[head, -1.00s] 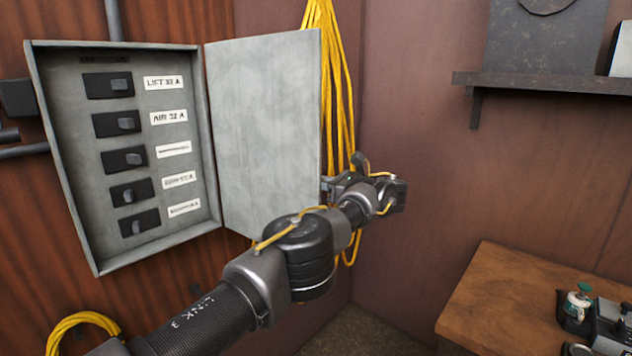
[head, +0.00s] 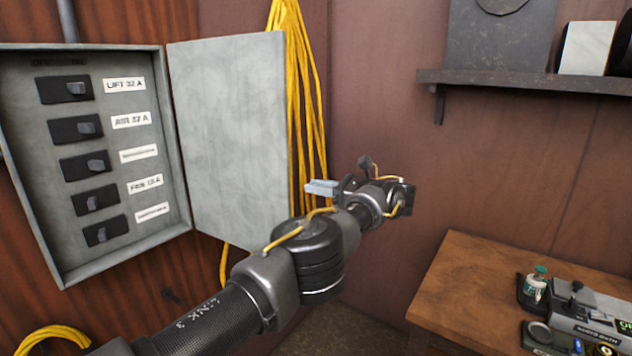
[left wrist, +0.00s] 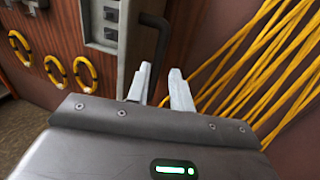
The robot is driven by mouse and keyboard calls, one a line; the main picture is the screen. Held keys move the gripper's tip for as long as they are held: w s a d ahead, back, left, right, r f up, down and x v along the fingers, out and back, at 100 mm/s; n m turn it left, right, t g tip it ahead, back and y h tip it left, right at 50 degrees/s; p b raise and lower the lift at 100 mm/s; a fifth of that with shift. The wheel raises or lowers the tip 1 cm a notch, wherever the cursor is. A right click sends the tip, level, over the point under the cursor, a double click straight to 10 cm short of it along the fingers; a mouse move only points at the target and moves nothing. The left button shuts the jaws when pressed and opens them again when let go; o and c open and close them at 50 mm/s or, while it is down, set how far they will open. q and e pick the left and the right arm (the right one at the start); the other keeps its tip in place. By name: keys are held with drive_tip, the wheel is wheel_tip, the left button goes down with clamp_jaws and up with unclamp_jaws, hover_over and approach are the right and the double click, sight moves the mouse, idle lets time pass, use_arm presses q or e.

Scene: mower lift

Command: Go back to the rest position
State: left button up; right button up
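My left gripper (head: 318,187) is out in front of the corner, to the right of the open door of the grey breaker box (head: 182,215). Its pale fingers point left and nothing shows between them. In the left wrist view the two fingers (left wrist: 160,82) stand apart with a gap, empty, with the box edge and yellow cables behind them. My left arm (head: 215,318) reaches in from the lower left. My right gripper is in neither view.
The grey door (head: 228,140) hangs open beside the box with its labelled breakers. Yellow cables (head: 300,100) hang behind the gripper. A wooden bench (head: 455,290) with instruments (head: 590,315) stands lower right, under a dark shelf (head: 530,82). Wall space between is clear.

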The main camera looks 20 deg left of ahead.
use_arm(q)
drive_tip(key=shift+d, duration=0.45)
